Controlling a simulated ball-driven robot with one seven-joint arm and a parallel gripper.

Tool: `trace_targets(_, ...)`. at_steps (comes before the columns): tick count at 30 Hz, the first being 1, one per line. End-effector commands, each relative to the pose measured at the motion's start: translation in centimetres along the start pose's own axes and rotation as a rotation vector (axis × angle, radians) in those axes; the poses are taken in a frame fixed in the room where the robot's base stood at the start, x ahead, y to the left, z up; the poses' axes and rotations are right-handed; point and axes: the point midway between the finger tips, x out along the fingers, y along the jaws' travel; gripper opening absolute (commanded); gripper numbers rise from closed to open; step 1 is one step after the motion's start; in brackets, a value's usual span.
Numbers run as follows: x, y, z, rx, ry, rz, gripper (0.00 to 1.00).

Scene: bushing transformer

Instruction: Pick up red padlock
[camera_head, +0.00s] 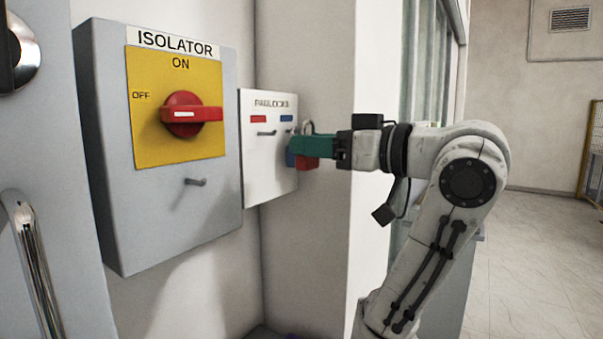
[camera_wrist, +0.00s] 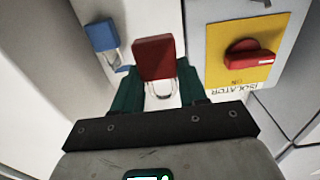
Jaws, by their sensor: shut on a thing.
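The red padlock (camera_wrist: 154,57) is between the green fingers of my gripper (camera_wrist: 160,84) in the wrist view, with its metal shackle showing below the body. My gripper is shut on it. In the head view, the red padlock (camera_head: 306,162) shows partly below the green fingers of my gripper (camera_head: 303,148), in front of the right part of the white padlock board (camera_head: 262,180). The fingers hide much of it there. I cannot tell whether its shackle is clear of the board's peg.
A blue padlock (camera_wrist: 100,36) hangs beside the red one, close to my fingers; part of it (camera_head: 290,157) shows in the head view. A grey isolator box (camera_head: 165,220) with a red rotary handle (camera_head: 190,114) stands left of the board. Open floor (camera_head: 540,240) lies at right.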

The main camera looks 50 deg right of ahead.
Motion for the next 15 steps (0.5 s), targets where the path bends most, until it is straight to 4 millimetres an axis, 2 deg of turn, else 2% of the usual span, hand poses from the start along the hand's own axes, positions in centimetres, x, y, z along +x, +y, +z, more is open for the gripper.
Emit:
trace_targets(2, -0.9, -0.1, 0.8, -0.005, 0.006, 0.002, 0.09)
trace_targets(9, -5.1, 0.2, 0.6, -0.005, 0.005, 0.010, 0.09)
trace_targets(15, -7.7, 0.1, 0.4, -0.003, 0.002, 0.008, 0.09)
